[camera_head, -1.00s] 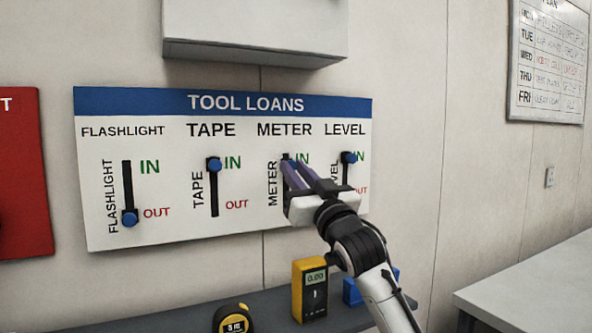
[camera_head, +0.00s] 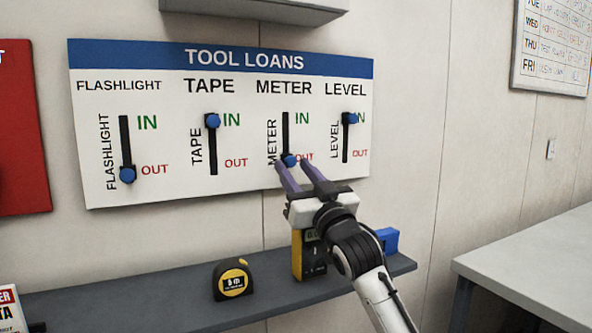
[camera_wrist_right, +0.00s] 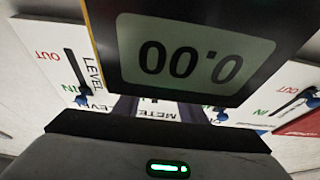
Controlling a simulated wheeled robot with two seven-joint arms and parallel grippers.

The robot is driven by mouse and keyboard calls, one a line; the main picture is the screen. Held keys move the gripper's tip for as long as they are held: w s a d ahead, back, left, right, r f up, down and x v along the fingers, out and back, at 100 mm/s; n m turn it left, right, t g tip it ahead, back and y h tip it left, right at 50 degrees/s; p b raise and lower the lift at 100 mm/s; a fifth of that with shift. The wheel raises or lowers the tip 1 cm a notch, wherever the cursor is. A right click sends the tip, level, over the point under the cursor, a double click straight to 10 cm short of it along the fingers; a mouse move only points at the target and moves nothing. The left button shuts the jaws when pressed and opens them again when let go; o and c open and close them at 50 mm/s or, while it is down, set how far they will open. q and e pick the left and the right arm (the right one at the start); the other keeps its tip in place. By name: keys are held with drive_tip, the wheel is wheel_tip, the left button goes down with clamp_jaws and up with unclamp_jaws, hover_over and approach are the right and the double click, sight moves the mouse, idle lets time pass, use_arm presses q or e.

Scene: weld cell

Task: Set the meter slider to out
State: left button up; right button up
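The meter slider knob (camera_head: 289,160) is a blue disc at the bottom of its black vertical slot (camera_head: 285,130), beside the red OUT label. The slot above it, up to the green IN label, is bare. My right gripper (camera_head: 293,162) has its two purple fingers apart, with the tips at the knob's height and the knob showing between them. I cannot tell whether a finger touches it. In the right wrist view the meter's display, reading 0.00, (camera_wrist_right: 190,55) covers the middle and hides the knob. My left gripper is not in view.
The flashlight knob (camera_head: 127,175) is at OUT; the tape knob (camera_head: 212,121) and level knob (camera_head: 352,118) are at IN. Below the board, a grey shelf (camera_head: 150,297) holds a tape measure (camera_head: 232,279), the yellow meter (camera_head: 297,262) behind my wrist, and a blue object (camera_head: 389,240).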

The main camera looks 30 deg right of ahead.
drive_tip(key=shift+s, duration=0.1)
drive_tip(key=b+v, duration=0.1)
drive_tip(key=v, duration=0.9)
idle(0.3)
drive_tip(key=shift+s+f, duration=0.1)
drive_tip(key=shift+s, duration=0.05)
